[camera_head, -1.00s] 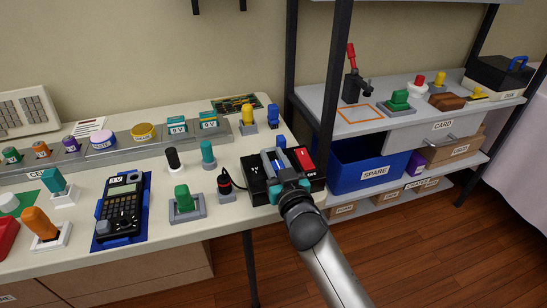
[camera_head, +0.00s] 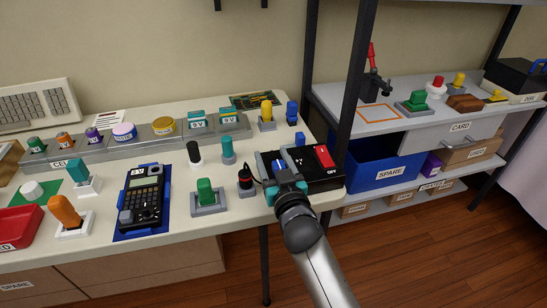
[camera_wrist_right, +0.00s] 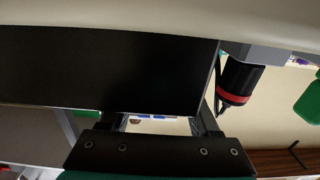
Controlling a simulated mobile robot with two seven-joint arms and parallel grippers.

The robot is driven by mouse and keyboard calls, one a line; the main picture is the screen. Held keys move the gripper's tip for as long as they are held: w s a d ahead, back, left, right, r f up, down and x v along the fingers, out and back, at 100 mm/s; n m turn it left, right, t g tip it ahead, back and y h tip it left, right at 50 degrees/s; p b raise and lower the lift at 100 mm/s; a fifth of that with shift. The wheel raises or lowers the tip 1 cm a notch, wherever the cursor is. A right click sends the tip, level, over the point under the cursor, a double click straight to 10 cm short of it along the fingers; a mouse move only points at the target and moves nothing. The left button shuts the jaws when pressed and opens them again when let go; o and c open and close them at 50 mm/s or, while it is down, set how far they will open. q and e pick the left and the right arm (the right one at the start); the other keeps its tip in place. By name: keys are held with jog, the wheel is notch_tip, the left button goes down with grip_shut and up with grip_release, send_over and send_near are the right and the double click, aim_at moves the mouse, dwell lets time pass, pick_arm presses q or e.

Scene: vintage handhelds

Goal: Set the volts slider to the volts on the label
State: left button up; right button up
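The black power box (camera_head: 326,178) stands at the right front corner of the table, with a red switch (camera_head: 324,156) marked OFF on its right. My right gripper (camera_head: 280,164) is over the box's left part, its fingers apart. The fingers hide the volts slider, and I cannot tell its setting or whether they touch it. In the right wrist view a large black surface (camera_wrist_right: 110,65) fills much of the picture, with the gripper fingers (camera_wrist_right: 160,122) apart below it. The black handheld (camera_head: 145,200) lies on a blue mat, with a small V label (camera_head: 137,171) too small to read surely. My left gripper is out of view.
A red-banded black plug (camera_head: 245,181) with a cord stands close left of the box; it also shows in the wrist view (camera_wrist_right: 238,82). A green button block (camera_head: 206,195) is further left. A dark shelf post (camera_head: 348,110) rises just right of the box.

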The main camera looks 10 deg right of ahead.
jog(key=shift+d, duration=0.1)
jog(key=shift+s, duration=0.4)
pick_arm(q)
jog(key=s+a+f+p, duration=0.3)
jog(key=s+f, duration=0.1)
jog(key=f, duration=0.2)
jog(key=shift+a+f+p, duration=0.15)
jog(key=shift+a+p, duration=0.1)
jog(key=shift+p, duration=0.15)
pick_arm(e)
jog(key=s, duration=1.4)
jog(key=shift+s+d, duration=0.25)
